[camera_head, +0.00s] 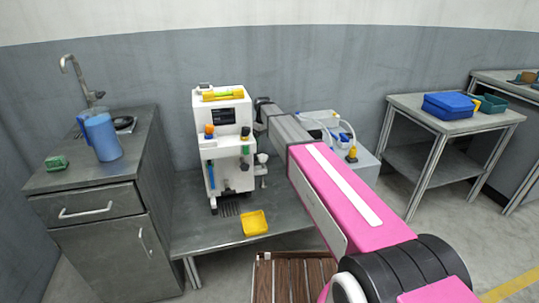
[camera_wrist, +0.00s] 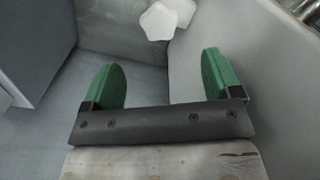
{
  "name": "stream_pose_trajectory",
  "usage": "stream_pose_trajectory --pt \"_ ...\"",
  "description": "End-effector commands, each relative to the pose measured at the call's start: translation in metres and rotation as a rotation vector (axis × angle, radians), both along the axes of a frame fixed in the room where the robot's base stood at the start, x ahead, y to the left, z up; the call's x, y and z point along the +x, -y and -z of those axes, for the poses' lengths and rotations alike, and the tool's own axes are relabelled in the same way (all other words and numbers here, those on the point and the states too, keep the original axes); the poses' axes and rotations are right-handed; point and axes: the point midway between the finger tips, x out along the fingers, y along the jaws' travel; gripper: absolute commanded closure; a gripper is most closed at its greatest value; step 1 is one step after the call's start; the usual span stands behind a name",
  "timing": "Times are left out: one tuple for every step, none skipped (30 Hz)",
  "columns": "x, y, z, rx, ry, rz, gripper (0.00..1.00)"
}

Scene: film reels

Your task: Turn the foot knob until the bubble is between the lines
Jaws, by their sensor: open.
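A white machine (camera_head: 228,150) stands on a low grey metal table. A yellow-green level vial (camera_head: 222,95) lies on its top; its bubble and lines are too small to make out. A white, star-shaped knob (camera_wrist: 166,19) shows at the top middle of the wrist view, beyond my fingertips and apart from them. My gripper (camera_wrist: 163,80) is open, with its two green fingers spread and nothing between them. In the head view my arm reaches to the right side of the machine and the fingers are hidden there.
A yellow tray (camera_head: 254,223) sits at the table's front. A blue jug (camera_head: 102,137) and a green sponge (camera_head: 57,163) stand on the sink cabinet at left. A pale box with tubing (camera_head: 348,140) is right of my arm. A side table (camera_head: 470,125) carries a blue case (camera_head: 450,105).

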Motion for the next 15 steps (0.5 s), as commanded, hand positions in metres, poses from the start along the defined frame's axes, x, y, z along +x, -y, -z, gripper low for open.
stream_pose_trajectory --pt "0.004 -0.004 -0.001 0.0 0.0 -0.01 0.16" --pt "0.005 -0.006 -0.001 0.001 -0.001 -0.013 0.16" --pt "0.005 -0.006 0.0 0.0 -0.001 -0.016 0.16" --pt "0.005 -0.006 0.001 0.0 -0.001 -0.017 0.16" --pt "0.005 -0.006 0.003 0.0 -0.001 -0.017 0.16" --pt "0.004 -0.006 0.007 0.0 -0.001 -0.016 0.16" --pt "0.004 -0.006 0.011 -0.001 -0.002 -0.016 0.16" --pt "0.004 -0.006 0.015 -0.001 -0.002 -0.016 0.16" --pt "0.004 -0.006 0.022 -0.001 -0.002 -0.015 0.16" --pt "0.004 -0.006 0.027 -0.001 -0.002 -0.015 0.16" --pt "0.004 -0.006 0.033 -0.001 -0.002 -0.015 0.16" --pt "0.004 -0.006 0.04 0.0 -0.003 -0.015 0.16" --pt "0.004 -0.006 0.045 -0.001 -0.002 -0.015 0.16" --pt "0.004 -0.006 0.051 -0.001 -0.002 -0.015 0.16" --pt "0.004 -0.006 0.058 -0.001 -0.002 -0.014 0.16"
